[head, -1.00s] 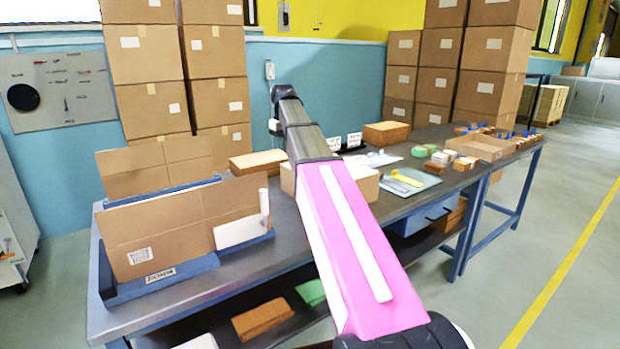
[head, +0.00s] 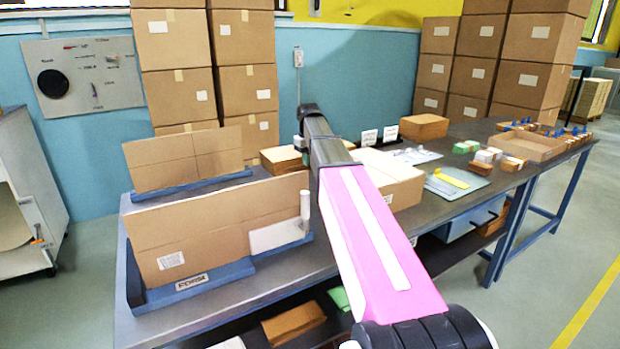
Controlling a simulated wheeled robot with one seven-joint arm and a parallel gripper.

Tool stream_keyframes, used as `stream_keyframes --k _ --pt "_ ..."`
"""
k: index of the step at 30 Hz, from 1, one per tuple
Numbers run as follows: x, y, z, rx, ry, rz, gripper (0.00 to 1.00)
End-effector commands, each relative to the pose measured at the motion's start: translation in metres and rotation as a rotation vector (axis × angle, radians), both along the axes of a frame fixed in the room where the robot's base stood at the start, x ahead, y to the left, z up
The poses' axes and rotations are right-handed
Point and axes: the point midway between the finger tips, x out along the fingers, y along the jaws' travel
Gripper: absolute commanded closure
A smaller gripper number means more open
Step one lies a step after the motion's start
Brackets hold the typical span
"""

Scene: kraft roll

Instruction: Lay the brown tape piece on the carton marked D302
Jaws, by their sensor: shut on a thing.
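A closed light-brown carton (head: 401,178) lies on the workbench (head: 225,298), partly behind my arm. It has a small white label on its front side, too small to read, so I cannot tell whether it is marked D302. My arm reaches from the lower right up over the bench and bends down at its far end. My gripper is hidden behind my arm's links. I cannot make out the brown tape piece anywhere.
Upright cardboard sheets (head: 225,228) stand in blue holders at the bench's left, beside a white upright post (head: 305,207). A brown stack (head: 424,126), a grey-blue mat (head: 440,190) and an open tray (head: 527,146) lie to the right. Tall box stacks stand behind.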

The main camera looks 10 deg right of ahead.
Motion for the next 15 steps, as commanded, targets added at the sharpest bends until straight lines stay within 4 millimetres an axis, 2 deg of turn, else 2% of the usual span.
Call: stream_keyframes --k 3,11,15 --pt "-0.001 0.0 -0.021 0.0 0.001 0.0 1.0" --pt "0.0 0.0 -0.037 0.0 0.0 0.0 1.0" --pt "0.0 0.0 -0.053 0.0 0.002 0.0 1.0"
